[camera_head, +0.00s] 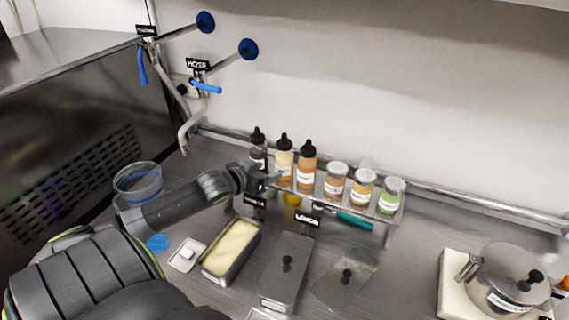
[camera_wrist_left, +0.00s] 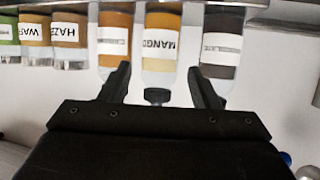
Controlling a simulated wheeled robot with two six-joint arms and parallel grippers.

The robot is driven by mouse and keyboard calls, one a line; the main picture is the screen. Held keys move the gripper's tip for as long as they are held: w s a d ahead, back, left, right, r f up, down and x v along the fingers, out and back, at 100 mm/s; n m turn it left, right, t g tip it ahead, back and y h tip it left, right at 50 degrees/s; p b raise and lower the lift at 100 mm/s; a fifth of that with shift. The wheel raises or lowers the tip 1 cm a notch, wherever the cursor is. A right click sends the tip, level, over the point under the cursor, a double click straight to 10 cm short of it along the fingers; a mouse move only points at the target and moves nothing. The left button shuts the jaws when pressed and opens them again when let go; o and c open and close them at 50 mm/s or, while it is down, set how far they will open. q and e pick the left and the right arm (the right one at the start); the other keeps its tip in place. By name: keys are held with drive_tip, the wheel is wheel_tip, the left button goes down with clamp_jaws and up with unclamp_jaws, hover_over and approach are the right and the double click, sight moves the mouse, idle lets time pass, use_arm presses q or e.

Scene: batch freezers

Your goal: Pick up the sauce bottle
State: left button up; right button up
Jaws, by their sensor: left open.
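Three sauce bottles with black caps stand in a row on a metal rack: a dark one (camera_head: 258,153) labelled chocolate, a pale yellow one (camera_head: 284,163) labelled mango, and an orange-brown one (camera_head: 306,168). My left gripper (camera_head: 268,181) is open in front of the dark and yellow bottles. In the left wrist view, which is upside down, the mango bottle (camera_wrist_left: 161,45) lies between the open fingers (camera_wrist_left: 160,80). The brown bottle (camera_wrist_left: 114,40) and the chocolate bottle (camera_wrist_left: 221,48) flank it. I cannot tell whether the fingers touch any bottle. My right gripper is out of view.
Several lidded jars (camera_head: 363,187) stand to the right on the rack (camera_head: 384,222). A clear container (camera_head: 138,180) stands left. A lidded pot (camera_head: 506,283) stands at right. Taps (camera_head: 187,110) hang behind.

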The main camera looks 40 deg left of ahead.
sight(278, 164)
use_arm(q)
drive_tip(key=x, duration=0.3)
drive_tip(key=shift+w, duration=0.3)
drive_tip(key=shift+w+f, duration=0.2)
drive_tip(key=shift+w, duration=0.15)
drive_tip(key=shift+w+a+p, duration=0.15)
drive_tip(key=shift+w+p, duration=0.35)
drive_tip(key=p+x, duration=0.1)
drive_tip(key=x, duration=0.2)
drive_tip(key=shift+r, duration=0.1)
drive_tip(key=shift+w+f, duration=0.3)
drive_tip(key=shift+w, duration=0.4)
drive_tip(key=shift+a, duration=0.1)
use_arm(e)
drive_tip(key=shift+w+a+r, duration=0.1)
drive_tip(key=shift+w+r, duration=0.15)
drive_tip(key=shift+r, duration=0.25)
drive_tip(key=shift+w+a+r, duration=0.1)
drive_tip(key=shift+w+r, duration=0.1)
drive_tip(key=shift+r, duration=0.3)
use_arm(q)
drive_tip(key=c, duration=0.6)
